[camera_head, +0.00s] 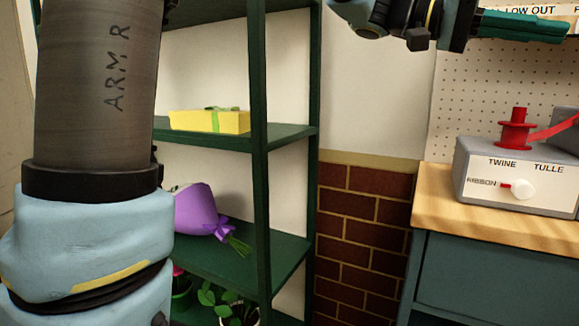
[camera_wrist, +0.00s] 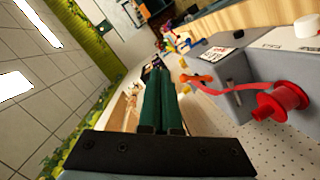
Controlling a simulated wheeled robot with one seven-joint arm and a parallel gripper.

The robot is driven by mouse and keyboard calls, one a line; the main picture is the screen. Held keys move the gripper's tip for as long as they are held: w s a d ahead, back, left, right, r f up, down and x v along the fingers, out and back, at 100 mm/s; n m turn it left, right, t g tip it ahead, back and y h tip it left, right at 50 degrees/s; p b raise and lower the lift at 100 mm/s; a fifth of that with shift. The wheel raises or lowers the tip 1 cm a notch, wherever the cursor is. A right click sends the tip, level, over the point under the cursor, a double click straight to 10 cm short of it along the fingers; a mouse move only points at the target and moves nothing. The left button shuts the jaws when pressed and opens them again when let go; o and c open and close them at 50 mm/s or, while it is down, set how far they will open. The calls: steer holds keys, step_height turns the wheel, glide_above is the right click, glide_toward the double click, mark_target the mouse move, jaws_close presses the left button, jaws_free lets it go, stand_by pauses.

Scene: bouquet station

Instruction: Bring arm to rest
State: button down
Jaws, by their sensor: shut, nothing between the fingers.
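My gripper (camera_head: 522,26) is at the upper right in the head view, raised above the wooden counter and pointing right. Its green fingers also show in the wrist view (camera_wrist: 158,100), lying side by side, shut with nothing between them. My arm, marked "ARM R", fills the left of the head view and hides part of the shelves. The gripper is apart from everything around it.
A grey ribbon machine (camera_head: 520,176) with a red spool (camera_head: 517,130) stands on the wooden counter (camera_head: 440,205). A green shelf (camera_head: 285,133) holds a yellow box (camera_head: 210,121), a purple bouquet (camera_head: 195,208) and potted plants (camera_head: 215,300). A pegboard (camera_head: 470,80) stands behind the machine.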

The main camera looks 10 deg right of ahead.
steer(key=w+a+f+n+t+y, duration=0.25)
steer(key=w+a+f, duration=0.3)
steer(key=f, duration=0.35)
steer(key=w+a+f+n+t+y, duration=0.1)
steer(key=w+a+f+n+t, duration=0.4)
steer(key=f, duration=0.4)
steer(key=w+a+f+n+t+y, duration=0.1)
steer(key=w+a+f+n+t, duration=0.15)
steer(key=w+a+f, duration=0.4)
steer(key=a+f+n+t+y, duration=0.1)
steer(key=a+f+n+y, duration=0.1)
steer(key=a+f, duration=0.55)
steer(key=s+a+f+n+t+y, duration=0.1)
steer(key=a+f+y, duration=0.25)
steer(key=a, duration=0.75)
steer(key=a+f+n+y, duration=0.1)
steer(key=a+f+n, duration=0.1)
steer(key=a+f, duration=0.55)
step_height(320, 180, up, 19)
steer(key=a+p, duration=0.1)
steer(key=p, duration=1.5)
steer(key=shift+f+p, duration=0.2)
steer(key=shift+p, duration=0.15)
